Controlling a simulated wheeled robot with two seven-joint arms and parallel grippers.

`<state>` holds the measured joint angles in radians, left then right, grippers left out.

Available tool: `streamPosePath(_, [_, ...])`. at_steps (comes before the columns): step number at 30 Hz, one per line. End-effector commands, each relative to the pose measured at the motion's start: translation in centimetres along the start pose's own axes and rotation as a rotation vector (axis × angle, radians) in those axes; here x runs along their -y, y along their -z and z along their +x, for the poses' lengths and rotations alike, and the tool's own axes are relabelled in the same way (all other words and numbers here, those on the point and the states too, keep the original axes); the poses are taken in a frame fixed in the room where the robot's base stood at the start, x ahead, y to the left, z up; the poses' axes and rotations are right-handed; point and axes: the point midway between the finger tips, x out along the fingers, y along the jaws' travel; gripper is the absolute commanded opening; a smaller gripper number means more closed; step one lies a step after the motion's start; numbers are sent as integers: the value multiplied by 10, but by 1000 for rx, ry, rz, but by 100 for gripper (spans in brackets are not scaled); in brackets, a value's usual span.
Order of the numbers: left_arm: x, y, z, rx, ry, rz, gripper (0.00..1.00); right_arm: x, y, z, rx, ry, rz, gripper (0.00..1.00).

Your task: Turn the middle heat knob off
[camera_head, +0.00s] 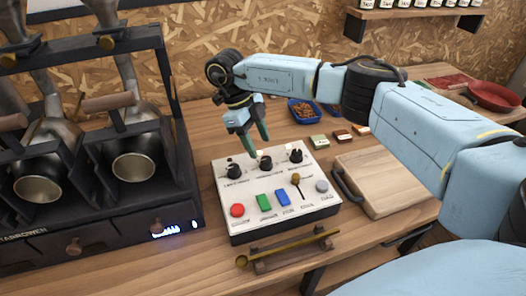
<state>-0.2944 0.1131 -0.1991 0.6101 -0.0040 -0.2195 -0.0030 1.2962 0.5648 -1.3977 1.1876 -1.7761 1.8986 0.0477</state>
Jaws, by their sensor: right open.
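A white control panel (280,212) sits on the wooden counter. It has three black knobs along its back: a left knob (234,171), the middle knob (264,162) and a right knob (295,155). Each knob has a small pale mark near it; the exact settings are too small to tell. My right gripper (260,148) is open, its green fingers pointing down just above and behind the middle knob. Whether a finger touches the knob I cannot tell. My left gripper is not in view.
The panel front has a red button (237,210), green and blue switches, a small lever (297,183) and a grey button. A roaster machine (90,150) stands left. A wooden board (385,180) lies right, a brass scoop (285,248) in front, and a blue bean tray (303,111) behind.

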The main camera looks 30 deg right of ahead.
Motion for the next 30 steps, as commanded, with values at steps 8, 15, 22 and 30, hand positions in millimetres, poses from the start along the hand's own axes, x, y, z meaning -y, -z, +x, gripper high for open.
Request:
streamPosePath(8, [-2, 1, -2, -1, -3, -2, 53, 0, 0, -61, 3, 0, 0, 53])
streamPosePath(15, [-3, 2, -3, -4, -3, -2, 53, 0, 0, -82, 0, 0, 0, 53])
streamPosePath(22, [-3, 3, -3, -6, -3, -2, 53, 0, 0, -83, 0, 0, -1, 53])
streamPosePath(30, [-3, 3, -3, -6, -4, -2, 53, 0, 0, -83, 0, 0, -1, 53])
